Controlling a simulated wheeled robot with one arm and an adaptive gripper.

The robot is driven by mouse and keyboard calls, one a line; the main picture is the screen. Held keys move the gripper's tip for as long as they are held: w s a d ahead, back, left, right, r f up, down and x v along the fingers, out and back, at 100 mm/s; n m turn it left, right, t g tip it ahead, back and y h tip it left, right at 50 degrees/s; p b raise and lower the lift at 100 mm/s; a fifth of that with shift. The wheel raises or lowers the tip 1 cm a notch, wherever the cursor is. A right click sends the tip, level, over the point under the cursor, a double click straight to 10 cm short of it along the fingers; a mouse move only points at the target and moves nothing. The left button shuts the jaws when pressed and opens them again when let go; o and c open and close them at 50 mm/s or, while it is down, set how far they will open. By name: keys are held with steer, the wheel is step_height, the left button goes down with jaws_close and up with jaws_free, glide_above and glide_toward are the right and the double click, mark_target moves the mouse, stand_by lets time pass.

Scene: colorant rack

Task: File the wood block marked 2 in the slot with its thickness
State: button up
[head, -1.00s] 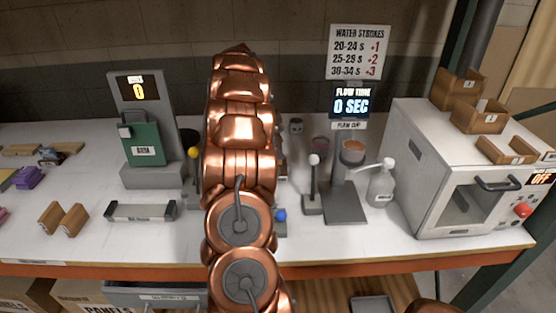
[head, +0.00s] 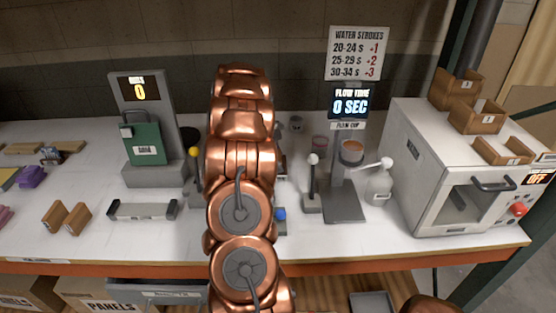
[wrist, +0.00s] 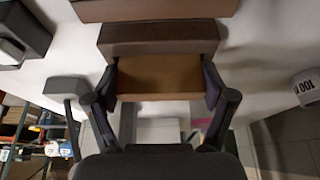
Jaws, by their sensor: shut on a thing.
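In the wrist view my gripper (wrist: 162,80) has its two dark fingers on either side of a tan-brown wood block (wrist: 158,72) and is shut on it. No number is readable on the block's visible face. A darker brown strip (wrist: 158,37) lies right behind the block; I cannot tell whether it is part of the same block. In the head view my copper arm hides the gripper and the held block. Two similar wood blocks (head: 54,215) (head: 76,219) stand side by side on the table at the left. I cannot make out a slot for certain.
A green device on a grey stand (head: 143,145) and a grey bar fixture (head: 142,211) are left of my arm. A white oven (head: 425,170) carries open wooden bins (head: 478,118).

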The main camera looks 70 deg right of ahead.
steer(key=shift+f+b, duration=0.25)
steer(key=shift+b, duration=0.05)
steer(key=o, duration=1.1)
steer(key=shift+r, duration=0.15)
steer(key=shift+r+p, duration=0.35)
steer(key=shift+p, duration=0.3)
steer(key=b+v, duration=0.4)
steer(key=v, duration=0.7)
steer(key=shift+w+a+r+b, duration=0.1)
steer(key=shift+w+r+b, duration=0.15)
steer(key=shift+b, duration=0.1)
